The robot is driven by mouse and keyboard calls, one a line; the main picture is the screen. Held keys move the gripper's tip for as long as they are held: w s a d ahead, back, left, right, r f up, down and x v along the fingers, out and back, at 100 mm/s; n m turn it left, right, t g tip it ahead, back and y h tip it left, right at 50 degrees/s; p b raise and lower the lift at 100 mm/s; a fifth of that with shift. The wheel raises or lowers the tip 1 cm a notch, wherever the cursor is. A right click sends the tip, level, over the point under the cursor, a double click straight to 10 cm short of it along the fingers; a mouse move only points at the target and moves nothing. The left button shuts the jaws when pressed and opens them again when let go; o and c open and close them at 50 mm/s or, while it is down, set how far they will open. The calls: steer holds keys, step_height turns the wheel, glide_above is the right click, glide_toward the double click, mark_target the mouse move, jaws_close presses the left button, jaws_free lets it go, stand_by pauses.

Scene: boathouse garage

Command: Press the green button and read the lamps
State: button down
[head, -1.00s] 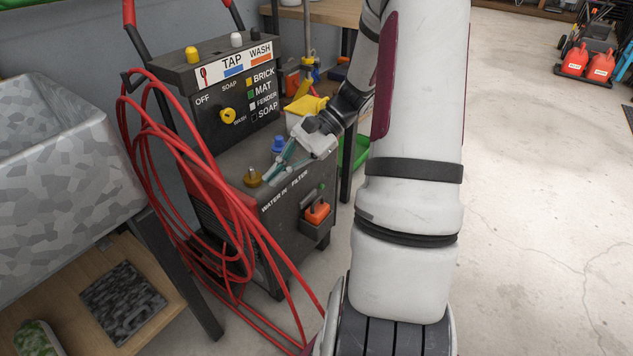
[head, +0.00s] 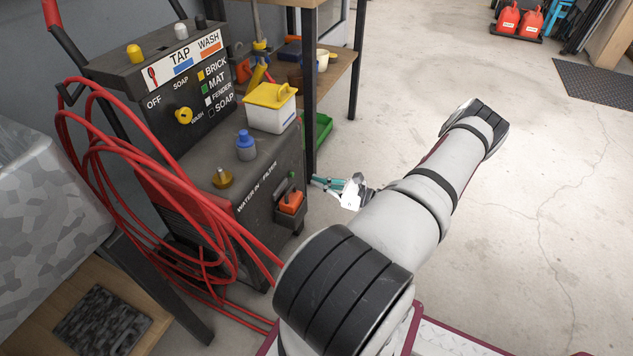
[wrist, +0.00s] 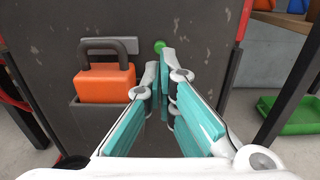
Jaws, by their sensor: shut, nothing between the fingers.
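The green button (wrist: 159,46) is on the dark side panel of the washer cabinet, just beyond my fingertips in the wrist view. It shows as a small green spot in the head view (head: 291,174). My gripper (wrist: 160,78) is shut and empty, with teal fingers pointing at the panel a little below the button; I cannot tell whether they touch it. In the head view my gripper (head: 318,181) is to the right of the cabinet (head: 265,178). A yellow dome (head: 134,53), a white dome (head: 181,31) and a dark dome (head: 200,22) sit on top; whether they are lit is unclear.
An orange block with a dark handle (wrist: 105,82) sits in a holder left of my fingers. A green tray (wrist: 288,115) lies on the floor at right. Red hose (head: 100,190) loops at the cabinet's left. Open concrete floor (head: 560,200) lies to the right.

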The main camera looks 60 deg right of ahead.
steer(key=shift+w+a, duration=0.15)
steer(key=shift+w, duration=1.2)
steer(key=shift+w+a, duration=0.15)
steer(key=shift+w, duration=1.2)
steer(key=shift+w, duration=0.6)
steer(key=shift+s, duration=0.1)
glide_toward(293, 175)
steer(key=shift+w, duration=0.5)
